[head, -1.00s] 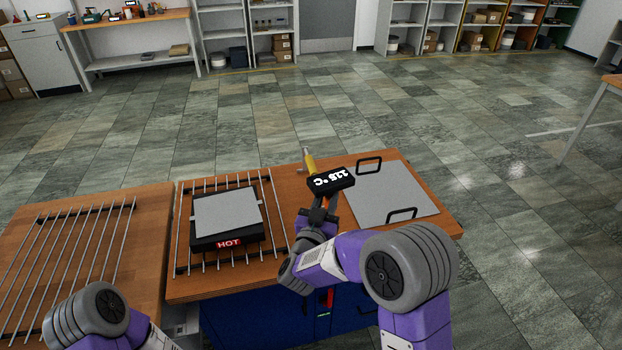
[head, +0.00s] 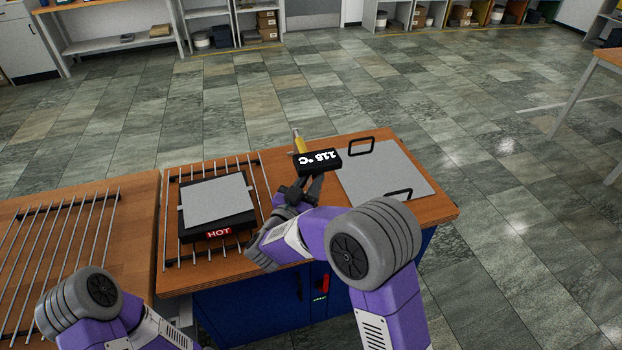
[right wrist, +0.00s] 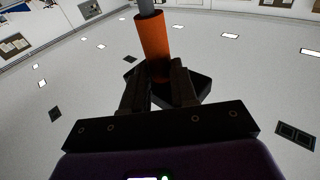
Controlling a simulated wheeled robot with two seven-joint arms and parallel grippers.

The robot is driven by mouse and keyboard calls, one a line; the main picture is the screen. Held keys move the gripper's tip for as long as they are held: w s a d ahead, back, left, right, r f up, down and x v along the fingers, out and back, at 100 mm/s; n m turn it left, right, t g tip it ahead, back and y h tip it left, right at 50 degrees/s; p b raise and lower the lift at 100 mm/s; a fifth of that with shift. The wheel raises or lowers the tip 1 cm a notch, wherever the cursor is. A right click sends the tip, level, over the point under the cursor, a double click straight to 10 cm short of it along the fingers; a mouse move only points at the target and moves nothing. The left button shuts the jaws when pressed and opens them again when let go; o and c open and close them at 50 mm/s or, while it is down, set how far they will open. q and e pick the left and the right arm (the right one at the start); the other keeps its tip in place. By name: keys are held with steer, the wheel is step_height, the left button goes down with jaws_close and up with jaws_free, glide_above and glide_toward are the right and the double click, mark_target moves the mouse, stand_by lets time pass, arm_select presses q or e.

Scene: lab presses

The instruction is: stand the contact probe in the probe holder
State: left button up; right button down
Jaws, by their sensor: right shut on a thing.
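The contact probe (head: 318,162) has a black display box with white digits and an orange-yellow handle with a grey end. My right gripper (head: 312,184) is shut on it above the bench, between the hotplate and the handled plate. In the right wrist view the orange handle (right wrist: 153,45) leads up from between the fingertips (right wrist: 160,84), with the dark box behind them. I cannot clearly make out the probe holder; the display and gripper cover part of the bench there. My left gripper is out of view; only its arm shows at lower left.
A hotplate (head: 216,196) marked HOT sits on a rod rack (head: 172,230) left of my right gripper. A grey plate (head: 385,172) with two black handles lies to the right. Another rack (head: 60,235) is at far left. The bench (head: 435,212) has a narrow bare right edge.

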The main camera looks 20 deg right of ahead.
steer(key=shift+f+b, duration=1.6)
steer(key=shift+f, duration=0.8)
steer(key=shift+f+b, duration=2.05)
steer(key=shift+f, duration=0.75)
steer(key=c, duration=0.8)
jaws_free()
steer(key=r+p+v, duration=0.1)
steer(key=v, duration=0.6)
steer(key=shift+s+a+f, duration=0.15)
steer(key=shift+s+f, duration=0.1)
steer(key=shift+f, duration=0.2)
